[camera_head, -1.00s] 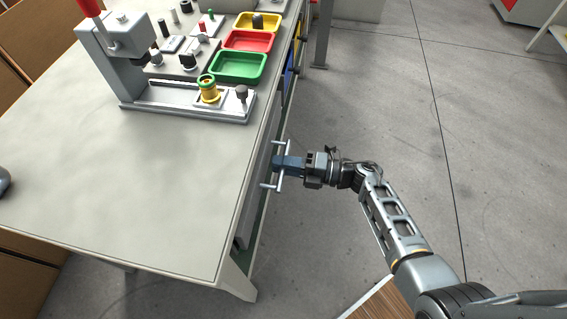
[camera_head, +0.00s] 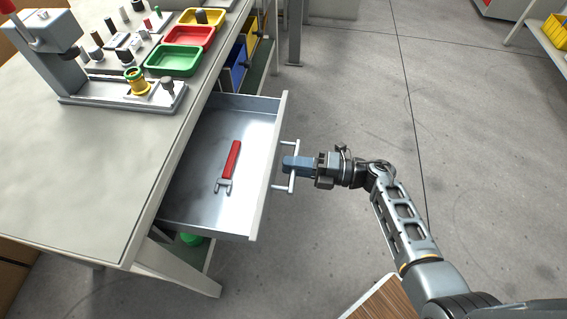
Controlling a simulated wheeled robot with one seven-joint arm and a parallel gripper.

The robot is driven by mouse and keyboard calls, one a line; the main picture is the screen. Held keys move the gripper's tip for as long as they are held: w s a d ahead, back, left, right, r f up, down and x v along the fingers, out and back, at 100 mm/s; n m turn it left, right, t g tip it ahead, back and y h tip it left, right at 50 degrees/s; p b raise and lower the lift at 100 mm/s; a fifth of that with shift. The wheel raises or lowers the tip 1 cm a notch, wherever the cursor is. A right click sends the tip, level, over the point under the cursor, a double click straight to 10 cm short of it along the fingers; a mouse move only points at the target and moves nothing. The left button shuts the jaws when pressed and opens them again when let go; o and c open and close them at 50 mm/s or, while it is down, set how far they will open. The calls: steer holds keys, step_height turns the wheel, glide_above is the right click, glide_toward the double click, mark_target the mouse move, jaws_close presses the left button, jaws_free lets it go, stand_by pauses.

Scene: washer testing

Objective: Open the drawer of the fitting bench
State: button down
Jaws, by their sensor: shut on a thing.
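The fitting bench (camera_head: 70,195) stands at the left with a pale grey top. Its drawer (camera_head: 268,185) is pulled well out from under the right edge of the top, with its metal interior showing. A red-handled wrench (camera_head: 230,165) lies on the drawer floor. My gripper (camera_head: 290,165) is shut on the bar handle (camera_head: 291,182) on the drawer front. The fingertips hide the middle of the bar.
A press (camera_head: 65,60) and green (camera_head: 172,62), red (camera_head: 190,37) and yellow trays stand on the bench top. Blue and yellow bins sit below the top, behind the drawer. The grey floor to the right is clear. A shelf with a yellow bin (camera_head: 556,32) is at the far right.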

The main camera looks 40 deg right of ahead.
steer(key=shift+v, duration=1.75)
steer(key=c, duration=1.2)
jaws_free()
steer(key=shift+a, duration=0.1)
steer(key=shift+o, duration=0.2)
steer(key=b+v, duration=0.1)
steer(key=v, duration=0.6)
steer(key=shift+s+d, duration=0.25)
steer(key=shift+d, duration=0.05)
